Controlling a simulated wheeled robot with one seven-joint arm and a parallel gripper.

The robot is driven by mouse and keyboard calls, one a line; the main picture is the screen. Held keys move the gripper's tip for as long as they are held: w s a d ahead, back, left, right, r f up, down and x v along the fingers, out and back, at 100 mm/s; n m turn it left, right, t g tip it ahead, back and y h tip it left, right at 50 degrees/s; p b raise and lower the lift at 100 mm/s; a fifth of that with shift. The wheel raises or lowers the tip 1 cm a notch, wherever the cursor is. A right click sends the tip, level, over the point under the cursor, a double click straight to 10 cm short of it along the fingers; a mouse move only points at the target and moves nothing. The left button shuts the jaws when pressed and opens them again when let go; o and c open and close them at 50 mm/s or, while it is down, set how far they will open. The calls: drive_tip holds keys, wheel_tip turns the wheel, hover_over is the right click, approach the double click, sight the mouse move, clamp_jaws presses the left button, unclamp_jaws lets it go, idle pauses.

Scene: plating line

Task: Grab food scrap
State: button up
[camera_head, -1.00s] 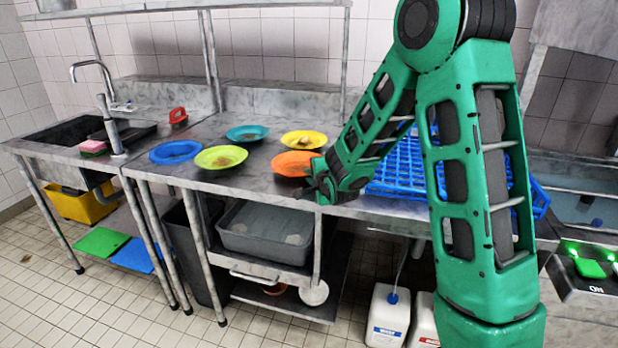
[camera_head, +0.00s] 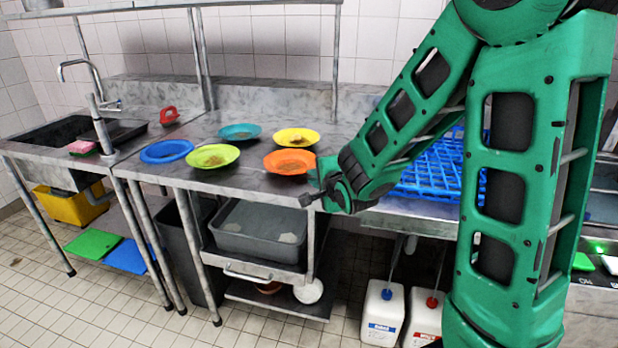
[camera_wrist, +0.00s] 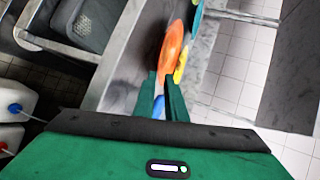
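Brownish food scraps lie on plates on the steel table: on the yellow plate (camera_head: 310,144), the orange plate (camera_head: 272,163), the teal plate (camera_head: 227,130) and the lime green plate (camera_head: 194,160). The scraps are small and hard to tell apart. My gripper (camera_head: 312,193) is at the table's front edge, just right of and nearer than the orange plate. In the wrist view, the two green fingers (camera_wrist: 161,88) stand apart with no scrap visible between them. The orange plate (camera_wrist: 173,48) shows edge-on beyond the fingertips, with the yellow plate (camera_wrist: 183,64) beside it.
A blue ring-like plate (camera_head: 150,152) lies at the table's left. A blue rack (camera_head: 425,178) stands right of my gripper, partly behind my arm. A grey tub (camera_head: 245,241) sits on the shelf below. A sink (camera_head: 50,140) is at the far left. Two white jugs (camera_head: 382,315) stand on the floor.

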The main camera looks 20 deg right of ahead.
drive_tip(key=shift+s+r, duration=0.15)
drive_tip(key=shift+s, duration=0.25)
drive_tip(key=s+d+f+n+g+h, duration=0.25)
drive_tip(key=s+d+n+g, duration=0.35)
drive_tip(key=s+d, duration=0.75)
drive_tip(key=s+n+g, duration=0.2)
drive_tip(key=s+g, duration=0.2)
drive_tip(key=s, duration=1)
drive_tip(key=shift+s+r+n+g+y, duration=0.2)
drive_tip(key=shift+r+n+g+y, duration=0.15)
drive_tip(key=shift+n+g+y, duration=0.1)
drive_tip(key=s+n+g, duration=0.1)
drive_tip(key=s, duration=0.2)
drive_tip(key=s+a+y, duration=0.1)
drive_tip(key=s, duration=0.2)
drive_tip(key=s+r+n+g+y, duration=0.1)
drive_tip(key=s, duration=0.3)
drive_tip(key=shift+a+r+n+g, duration=0.1)
drive_tip(key=shift+a+n+g, duration=0.25)
drive_tip(key=shift+a, duration=0.05)
clamp_jaws()
drive_tip(key=shift+s+a, duration=0.1)
drive_tip(key=shift+s, duration=0.2)
drive_tip(key=shift+a, duration=0.1)
